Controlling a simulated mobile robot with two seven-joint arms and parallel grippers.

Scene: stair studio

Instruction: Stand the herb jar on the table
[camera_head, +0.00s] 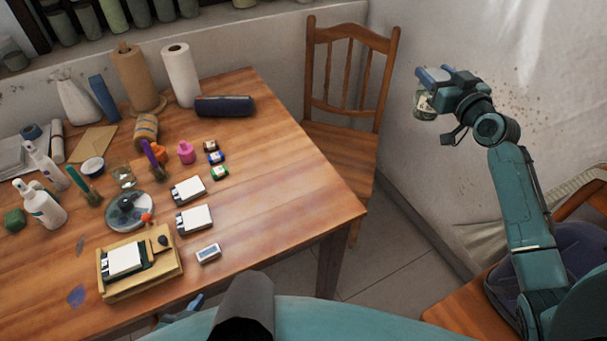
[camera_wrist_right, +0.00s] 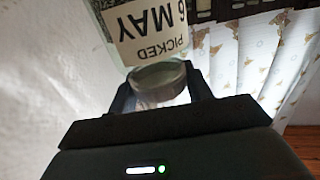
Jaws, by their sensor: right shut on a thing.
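The herb jar (camera_head: 425,105) is a small clear glass jar with a pale label, held in the air to the right of the chair, well away from the table (camera_head: 260,160). My right gripper (camera_head: 433,88) is shut on it. In the right wrist view the jar (camera_wrist_right: 115,50) shows its label, "PICKED 6 MAY", upside down, and the gripper fingers (camera_wrist_right: 160,88) are around its narrower round end. The jar's far end is cut off there. A small blue part of my left gripper (camera_head: 190,308) shows at the table's front edge; its jaws are not clear.
The table's left half is crowded with bottles, paper rolls, small jars, cards and a wooden tray (camera_head: 140,290). Its right part is bare. A wooden chair (camera_head: 345,120) stands behind its right edge. A wall (camera_head: 480,40) is close behind my right gripper.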

